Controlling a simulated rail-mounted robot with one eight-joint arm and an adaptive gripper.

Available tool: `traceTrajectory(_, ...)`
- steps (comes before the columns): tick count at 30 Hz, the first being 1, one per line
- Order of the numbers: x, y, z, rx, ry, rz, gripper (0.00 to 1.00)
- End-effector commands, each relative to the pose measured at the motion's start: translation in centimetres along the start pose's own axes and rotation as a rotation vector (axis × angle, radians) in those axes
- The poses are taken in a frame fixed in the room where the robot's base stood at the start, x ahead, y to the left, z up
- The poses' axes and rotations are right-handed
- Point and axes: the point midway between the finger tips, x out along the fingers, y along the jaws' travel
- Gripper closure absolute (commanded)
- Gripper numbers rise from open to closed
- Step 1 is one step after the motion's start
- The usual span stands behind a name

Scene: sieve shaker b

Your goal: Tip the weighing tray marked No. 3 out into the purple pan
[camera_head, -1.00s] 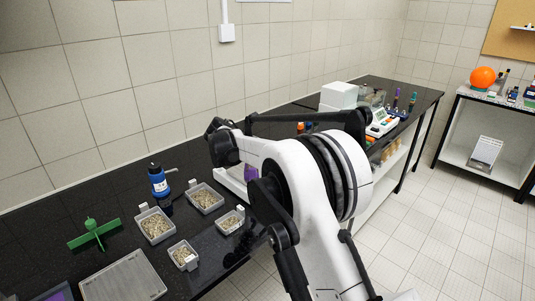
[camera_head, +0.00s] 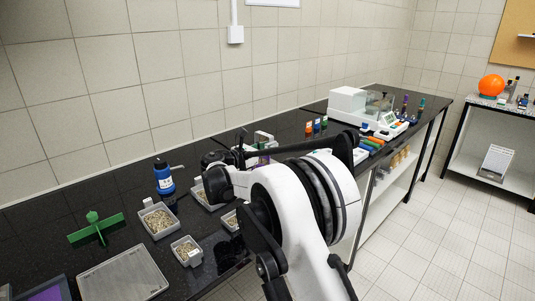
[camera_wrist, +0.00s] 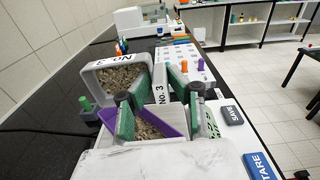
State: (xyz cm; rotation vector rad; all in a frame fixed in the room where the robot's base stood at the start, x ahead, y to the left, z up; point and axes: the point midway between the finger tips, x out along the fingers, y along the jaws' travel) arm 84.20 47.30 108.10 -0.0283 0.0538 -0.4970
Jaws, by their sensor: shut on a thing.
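Fingers hide part of the pan. In the head view my arm hides my gripper and most of the held tray; a bit of purple (camera_head: 264,158) shows behind the arm.
Grain-filled trays (camera_head: 145,204) stand on the black counter, near a blue bottle (camera_head: 164,178), a green cross-shaped piece (camera_head: 97,228) and a grey flat plate (camera_head: 122,272). Coloured-capped bottles stand farther along.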

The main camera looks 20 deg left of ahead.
Motion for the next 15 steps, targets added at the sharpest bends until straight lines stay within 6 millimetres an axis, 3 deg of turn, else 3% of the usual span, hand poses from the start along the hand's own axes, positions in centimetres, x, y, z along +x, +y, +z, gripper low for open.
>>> traceTrajectory(15, 0.97, -0.78, -0.56, -0.003, -0.239, -0.026, 0.99)
